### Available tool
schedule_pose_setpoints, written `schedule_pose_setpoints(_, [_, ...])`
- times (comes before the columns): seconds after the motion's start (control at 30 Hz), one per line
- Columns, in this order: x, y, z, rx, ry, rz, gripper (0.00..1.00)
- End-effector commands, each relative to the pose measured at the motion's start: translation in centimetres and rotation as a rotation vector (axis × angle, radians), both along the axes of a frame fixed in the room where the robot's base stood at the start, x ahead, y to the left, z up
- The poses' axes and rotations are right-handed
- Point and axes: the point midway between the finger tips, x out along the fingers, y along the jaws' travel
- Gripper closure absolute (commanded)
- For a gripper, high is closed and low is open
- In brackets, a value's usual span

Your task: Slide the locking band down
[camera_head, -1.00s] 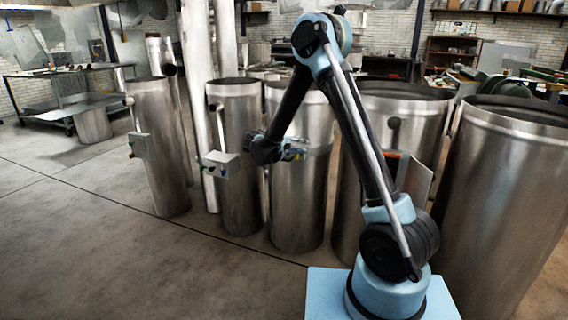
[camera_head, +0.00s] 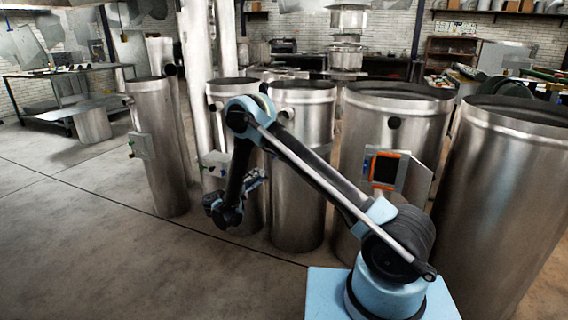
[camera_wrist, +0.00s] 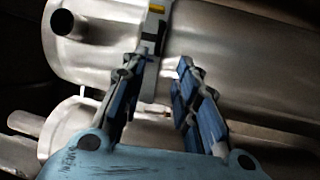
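My gripper (camera_head: 258,180) is in front of the flue pipes, low beside the second pipe from the left (camera_head: 232,105) and the third pipe (camera_head: 303,110). In the wrist view my gripper (camera_wrist: 160,82) has its two blue-and-dark fingers apart, with bare metal showing between them. A narrow pale band (camera_wrist: 152,48) with yellow and black parts, apparently the locking band, crosses a silver pipe (camera_wrist: 225,50) there. The left finger overlaps the band's lower end in the picture; contact is not clear. In the head view I cannot make out the band.
A wide pipe (camera_head: 400,104) has an orange-framed opening (camera_head: 384,170) with an open door (camera_head: 417,182). A larger pipe (camera_head: 505,190) stands at the right. The leftmost pipe (camera_head: 157,170) carries a small box (camera_head: 144,146). The floor (camera_head: 90,240) at front left is clear.

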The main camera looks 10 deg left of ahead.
Motion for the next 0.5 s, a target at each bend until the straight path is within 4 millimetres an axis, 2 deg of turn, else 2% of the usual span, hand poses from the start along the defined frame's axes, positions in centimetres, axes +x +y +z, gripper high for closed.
schedule_pose_setpoints(0.17, [0.6,-0.5,0.0,-0.002,-0.004,-0.001,0.72])
schedule_pose_setpoints(0.5, [4.9,-4.0,0.9,-0.001,-0.004,-0.003,0.72])
